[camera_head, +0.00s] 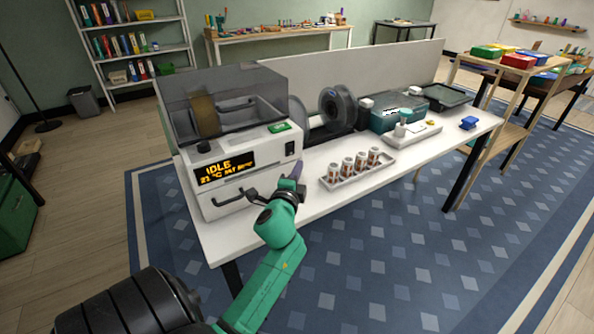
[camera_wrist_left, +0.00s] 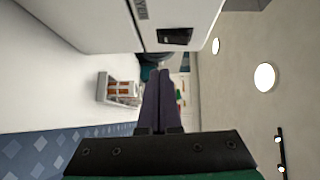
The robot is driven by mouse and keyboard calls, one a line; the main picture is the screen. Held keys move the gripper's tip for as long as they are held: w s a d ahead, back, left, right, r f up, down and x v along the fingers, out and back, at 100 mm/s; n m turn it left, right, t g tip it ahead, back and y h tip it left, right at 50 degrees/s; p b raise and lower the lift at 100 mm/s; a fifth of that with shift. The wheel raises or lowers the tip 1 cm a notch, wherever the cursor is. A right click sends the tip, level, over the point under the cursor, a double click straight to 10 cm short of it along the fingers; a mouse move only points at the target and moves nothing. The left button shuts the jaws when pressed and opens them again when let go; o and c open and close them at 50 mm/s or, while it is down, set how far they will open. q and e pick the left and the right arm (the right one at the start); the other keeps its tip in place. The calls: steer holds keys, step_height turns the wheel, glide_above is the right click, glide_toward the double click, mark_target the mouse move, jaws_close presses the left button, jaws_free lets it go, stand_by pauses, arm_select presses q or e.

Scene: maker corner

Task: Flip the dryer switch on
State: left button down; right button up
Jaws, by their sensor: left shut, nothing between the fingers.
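The white filament dryer (camera_head: 230,200) stands on the left end of the white table. It has a smoky lid (camera_head: 229,92) with a spool inside. Its orange display (camera_head: 224,167) reads IDLE on the top line. A small black switch (camera_head: 290,147) sits on the front, right of the display. In the left wrist view the black switch (camera_wrist_left: 175,37) sits on the white face; its position is too small to tell. My left gripper (camera_head: 296,172) is shut and empty, just below the switch in the head view. In the wrist view its purple fingertips (camera_wrist_left: 159,73) are apart from the switch.
A tray (camera_head: 356,169) of small labelled jars lies right of the dryer. Dark spools (camera_head: 338,107), a teal box (camera_head: 391,119) and a blue item (camera_head: 468,123) stand farther along the table (camera_head: 330,204). The table's front edge is clear.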

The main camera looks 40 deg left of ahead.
arm_select(q)
steer(key=b+v, duration=0.2)
steer(key=v, duration=0.7)
steer(key=shift+s+f, duration=0.4)
steer(key=shift+f, duration=0.2)
arm_select(e)
step_height(320, 180, down, 2)
steer(key=shift+f, duration=0.15)
arm_select(q)
steer(key=shift+d, duration=0.2)
arm_select(e)
steer(key=shift+d, duration=0.15)
